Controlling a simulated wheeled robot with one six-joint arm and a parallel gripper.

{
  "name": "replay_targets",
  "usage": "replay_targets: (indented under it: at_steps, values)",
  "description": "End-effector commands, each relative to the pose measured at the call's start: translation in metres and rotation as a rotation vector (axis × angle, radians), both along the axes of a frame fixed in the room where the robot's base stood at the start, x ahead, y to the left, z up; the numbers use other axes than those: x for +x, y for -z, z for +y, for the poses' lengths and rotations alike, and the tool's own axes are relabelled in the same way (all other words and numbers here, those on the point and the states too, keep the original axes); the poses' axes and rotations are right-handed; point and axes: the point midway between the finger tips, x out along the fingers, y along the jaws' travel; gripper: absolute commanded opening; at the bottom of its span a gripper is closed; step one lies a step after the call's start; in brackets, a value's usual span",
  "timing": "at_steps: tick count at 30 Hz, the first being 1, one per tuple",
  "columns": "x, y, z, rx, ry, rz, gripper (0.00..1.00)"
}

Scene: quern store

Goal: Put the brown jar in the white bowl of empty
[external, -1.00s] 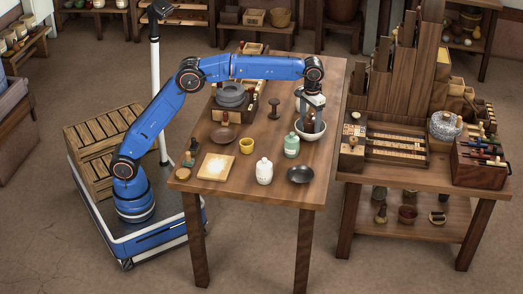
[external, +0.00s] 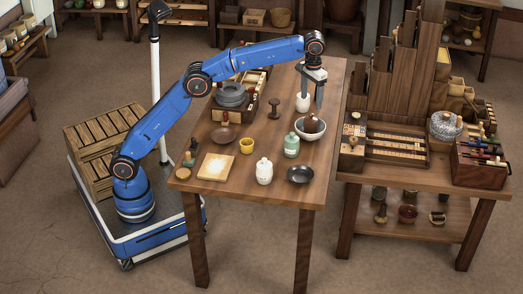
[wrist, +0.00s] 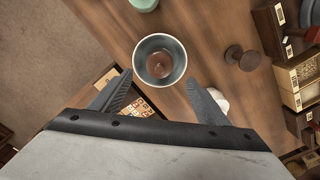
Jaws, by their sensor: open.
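The brown jar (external: 312,122) sits inside the white bowl (external: 310,136) near the table's right edge. In the wrist view the brown jar (wrist: 159,65) lies within the rim of the bowl (wrist: 178,50), whose inside looks grey. I cannot tell whether the jar is upright or tilted. My gripper (external: 312,106) is open and empty, apart from the jar and above and behind the bowl in the external view. In the wrist view the open fingers of my gripper (wrist: 158,82) are spread either side of the bowl's near side.
A green jar (external: 291,146), a white jar (external: 264,171) and a dark bowl (external: 300,174) stand in front of the bowl. A white vessel (external: 302,102) stands behind it, close to my gripper. A brown spool-shaped stand (external: 274,108) is to the left.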

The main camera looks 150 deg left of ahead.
Motion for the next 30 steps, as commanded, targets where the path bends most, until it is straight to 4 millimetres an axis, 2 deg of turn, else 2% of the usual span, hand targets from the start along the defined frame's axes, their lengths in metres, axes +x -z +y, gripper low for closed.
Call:
replay_targets:
  at_steps: [5,7,11,14,21,26,30]
  values:
    - [0.001,-0.001,-0.001,0.001,0.002,0.000,0.69]
    - [0.004,-0.003,-0.007,0.003,0.013,-0.002,0.69]
    - [0.019,-0.016,-0.040,0.016,0.070,-0.011,0.69]
    - [0.034,-0.029,-0.080,0.032,0.141,-0.022,0.69]
    - [0.057,-0.051,-0.191,0.071,0.333,-0.052,0.69]
    - [0.058,-0.058,-0.265,0.097,0.458,-0.074,0.69]
    - [0.050,-0.058,-0.328,0.120,0.567,-0.094,0.69]
